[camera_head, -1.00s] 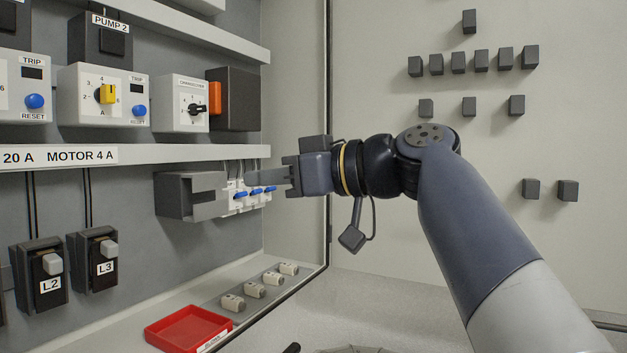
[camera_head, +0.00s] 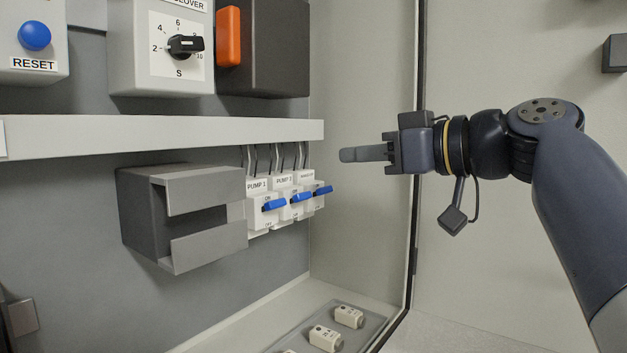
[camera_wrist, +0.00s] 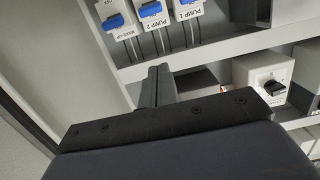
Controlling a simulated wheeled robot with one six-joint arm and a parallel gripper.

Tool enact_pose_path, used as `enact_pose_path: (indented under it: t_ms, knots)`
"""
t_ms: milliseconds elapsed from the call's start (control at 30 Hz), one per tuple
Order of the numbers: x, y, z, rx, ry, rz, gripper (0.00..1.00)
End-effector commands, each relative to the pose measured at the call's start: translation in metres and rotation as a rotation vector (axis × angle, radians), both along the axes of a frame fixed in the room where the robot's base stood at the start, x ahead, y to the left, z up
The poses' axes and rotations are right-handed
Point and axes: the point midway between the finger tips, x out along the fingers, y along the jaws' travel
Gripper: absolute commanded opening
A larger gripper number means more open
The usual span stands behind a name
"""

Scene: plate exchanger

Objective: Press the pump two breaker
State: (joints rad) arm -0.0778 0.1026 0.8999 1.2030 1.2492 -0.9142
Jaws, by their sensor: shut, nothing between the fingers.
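The pump two breaker (camera_head: 284,184) is the middle of three white breakers below the grey rail in the head view, labelled PUMP 2. Its blue lever (camera_head: 301,198) sticks out, between ON and OFF marks, much like its neighbours' levers. My gripper (camera_head: 345,155) is shut and empty, pointing left. In the head view it appears to the right of and above the breakers, apart from them. The wrist view shows its fingers (camera_wrist: 158,80) below the breakers.
The pump one breaker (camera_head: 258,208) and a third breaker (camera_head: 316,187) flank it closely. A grey open-fronted housing (camera_head: 205,190) juts out to their left. The rail (camera_head: 200,137) runs above. A tray (camera_head: 375,328) with small pale parts lies below.

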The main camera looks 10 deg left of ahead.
Motion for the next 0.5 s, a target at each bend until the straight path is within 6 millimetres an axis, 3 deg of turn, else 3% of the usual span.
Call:
enact_pose_path:
  t_ms: [367, 500]
  knots:
    - [0.001, 0.001, 0.000, 0.000, 0.000, 0.001, 0.00]
    - [0.004, 0.011, 0.000, 0.000, 0.002, 0.003, 0.00]
